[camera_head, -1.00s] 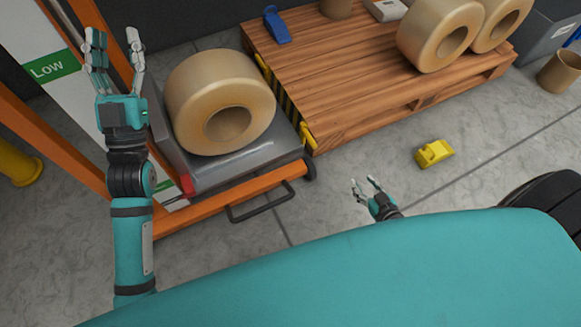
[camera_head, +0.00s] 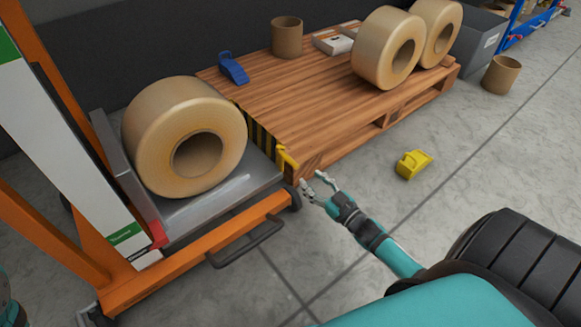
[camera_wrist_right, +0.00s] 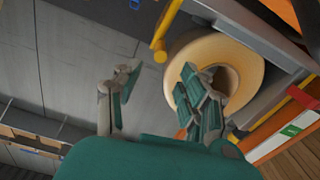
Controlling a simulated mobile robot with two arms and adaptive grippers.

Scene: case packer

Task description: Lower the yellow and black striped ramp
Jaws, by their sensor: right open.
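The yellow and black striped ramp (camera_head: 262,138) stands upright along the edge between the lift platform and the wooden pallet. Its yellow handle (camera_head: 287,158) sticks out at the front end, near the pallet's corner. My right gripper (camera_head: 313,181) is open and empty, just in front of and below this handle, apart from it. In the right wrist view a yellow bar (camera_wrist_right: 166,30), apparently the handle, lies beyond my open fingers (camera_wrist_right: 160,72). My left gripper is out of view.
A big tape roll (camera_head: 150,120) sits on the grey lift platform (camera_head: 225,195) of an orange lift. The pallet (camera_head: 300,105) carries more rolls and a blue object (camera_head: 233,68). A yellow object (camera_head: 412,164) lies on the open floor to the right.

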